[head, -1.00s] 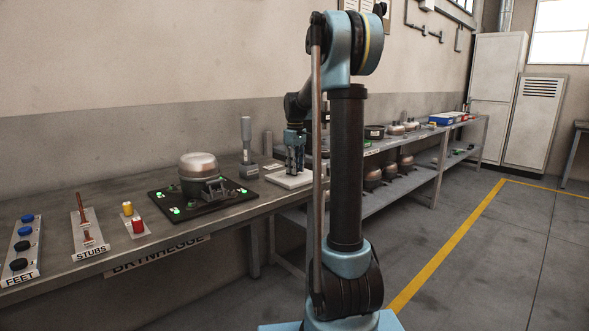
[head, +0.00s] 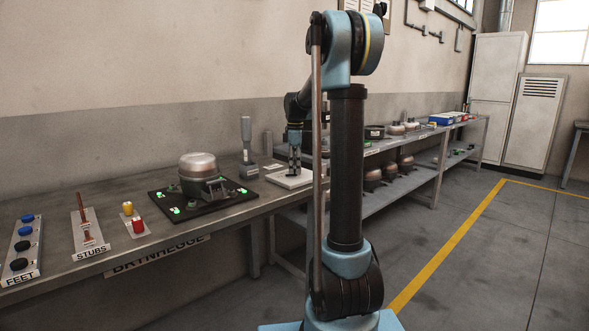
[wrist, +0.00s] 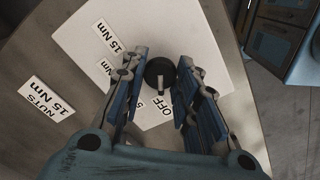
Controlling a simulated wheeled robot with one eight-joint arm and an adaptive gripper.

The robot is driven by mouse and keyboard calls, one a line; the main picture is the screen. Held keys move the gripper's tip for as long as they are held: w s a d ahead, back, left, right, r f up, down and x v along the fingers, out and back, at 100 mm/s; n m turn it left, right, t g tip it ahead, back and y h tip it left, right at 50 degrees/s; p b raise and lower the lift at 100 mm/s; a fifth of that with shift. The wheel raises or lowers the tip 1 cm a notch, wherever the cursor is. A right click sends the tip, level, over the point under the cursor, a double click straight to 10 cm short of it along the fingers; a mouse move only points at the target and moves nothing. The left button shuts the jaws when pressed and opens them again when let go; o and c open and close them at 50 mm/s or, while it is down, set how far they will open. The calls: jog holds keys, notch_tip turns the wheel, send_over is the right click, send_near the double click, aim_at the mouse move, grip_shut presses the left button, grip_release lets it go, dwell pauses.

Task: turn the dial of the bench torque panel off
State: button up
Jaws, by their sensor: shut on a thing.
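The bench torque panel is a white plate (wrist: 205,50) on the bench, and it also shows in the head view (head: 282,182). Its dark round dial (wrist: 157,68) carries a pale bar, whose lower end is close to the OFF label (wrist: 166,99). Labels reading 15 Nm (wrist: 108,37) lie on the plate left of the dial; another label is partly hidden by a finger. My gripper (wrist: 160,80) points down over the panel, its blue fingers on either side of the dial, shut on it.
Left of the panel, a compressor (head: 197,168) stands on a dark pallet (head: 205,208) with green lights. A grey upright tool (head: 247,150) stands behind. A NUTS 15 Nm label (wrist: 47,98) lies beside the panel. Shelving with more compressors (head: 373,175) extends right.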

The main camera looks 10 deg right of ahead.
jog(key=shift+w, duration=0.15)
dwell(0.3)
jog(key=o, duration=1.1)
notch_tip(320, 180, up, 12)
jog(key=shift+f, duration=0.1)
